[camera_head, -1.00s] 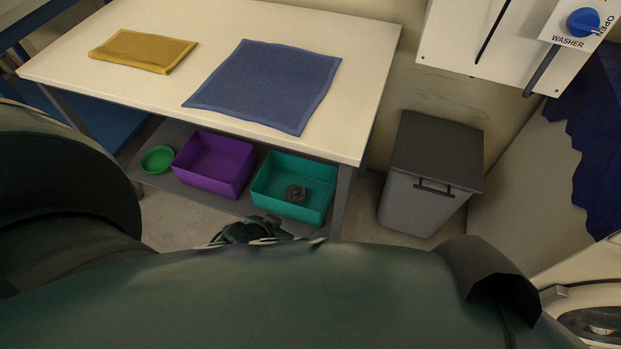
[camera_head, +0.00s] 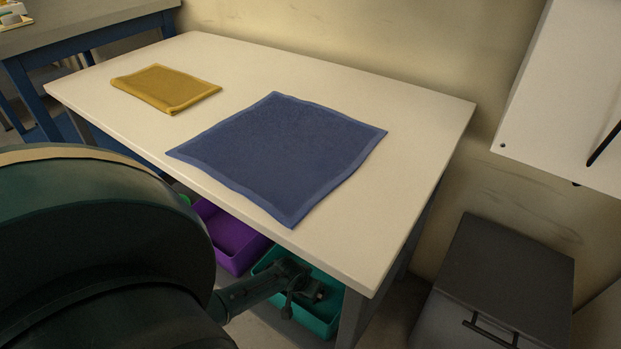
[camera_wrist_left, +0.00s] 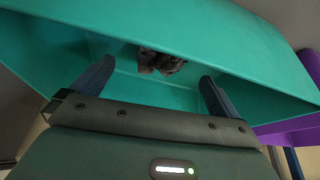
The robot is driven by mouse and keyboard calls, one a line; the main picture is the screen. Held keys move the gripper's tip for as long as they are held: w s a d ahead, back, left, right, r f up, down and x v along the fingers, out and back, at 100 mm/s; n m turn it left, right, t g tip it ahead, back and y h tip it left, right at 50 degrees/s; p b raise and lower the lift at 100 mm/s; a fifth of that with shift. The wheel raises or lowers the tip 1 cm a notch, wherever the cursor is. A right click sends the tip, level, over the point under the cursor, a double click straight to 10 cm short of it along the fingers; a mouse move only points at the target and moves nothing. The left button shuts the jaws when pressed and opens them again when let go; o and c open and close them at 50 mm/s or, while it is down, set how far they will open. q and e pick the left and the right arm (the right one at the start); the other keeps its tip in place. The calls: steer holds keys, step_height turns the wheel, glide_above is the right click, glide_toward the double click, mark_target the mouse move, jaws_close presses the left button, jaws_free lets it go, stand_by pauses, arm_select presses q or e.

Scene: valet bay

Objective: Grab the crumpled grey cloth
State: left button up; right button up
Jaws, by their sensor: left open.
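The crumpled grey cloth (camera_wrist_left: 161,62) lies inside the teal bin (camera_wrist_left: 230,35) in the left wrist view, ahead of and between my left fingertips. My left gripper (camera_wrist_left: 154,80) is open and empty, with its two fingers reaching over the bin's near rim and apart from the cloth. In the head view my left gripper (camera_head: 305,290) is at the teal bin (camera_head: 325,312) under the table edge; the cloth is hidden there. My right gripper is not in view.
The white table (camera_head: 415,150) overhangs the bins and carries a blue cloth (camera_head: 285,150) and a folded yellow cloth (camera_head: 165,88). A purple bin (camera_head: 228,240) stands left of the teal bin. A grey lidded bin (camera_head: 505,280) stands at the right.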

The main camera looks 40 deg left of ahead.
arm_select(q)
steer(key=shift+w+f, duration=0.25)
steer(key=shift+f, duration=0.4)
steer(key=b+x, duration=0.4)
steer(key=shift+a+f, duration=0.2)
steer(key=shift+a, duration=0.15)
steer(key=shift+w+f+b, duration=0.2)
steer(key=shift+f+b, duration=0.05)
steer(key=shift+b, duration=0.1)
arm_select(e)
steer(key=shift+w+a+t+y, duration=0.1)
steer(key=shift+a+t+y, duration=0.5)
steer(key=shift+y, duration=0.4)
arm_select(q)
steer(key=shift+c, duration=0.3)
steer(key=c, duration=0.9)
